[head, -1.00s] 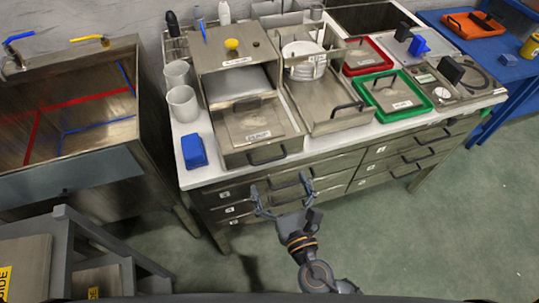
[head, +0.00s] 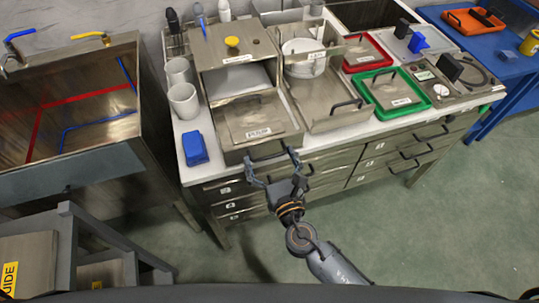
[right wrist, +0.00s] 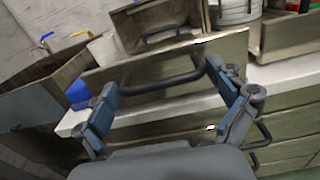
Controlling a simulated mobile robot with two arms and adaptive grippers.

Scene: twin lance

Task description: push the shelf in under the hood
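The hood (head: 225,55) is a steel box with a yellow knob on top, standing on the white counter. The shelf (head: 285,125), a labelled steel tray with a lidded pan on it, sticks out from under the hood toward me. Its dark front handle (head: 266,154) also shows in the right wrist view (right wrist: 165,84). My right gripper (head: 272,160) is open at the shelf's front, with its fingers (right wrist: 168,95) spread to either side of the handle. I cannot tell whether they touch it. My left gripper is not in view.
A blue block (head: 195,149) and grey cups (head: 184,101) stand left of the shelf. A steel rack with white plates (head: 303,57) is close on its right, then red (head: 367,53) and green (head: 392,95) trays. Drawers with handles are below the counter. A steel sink is at far left.

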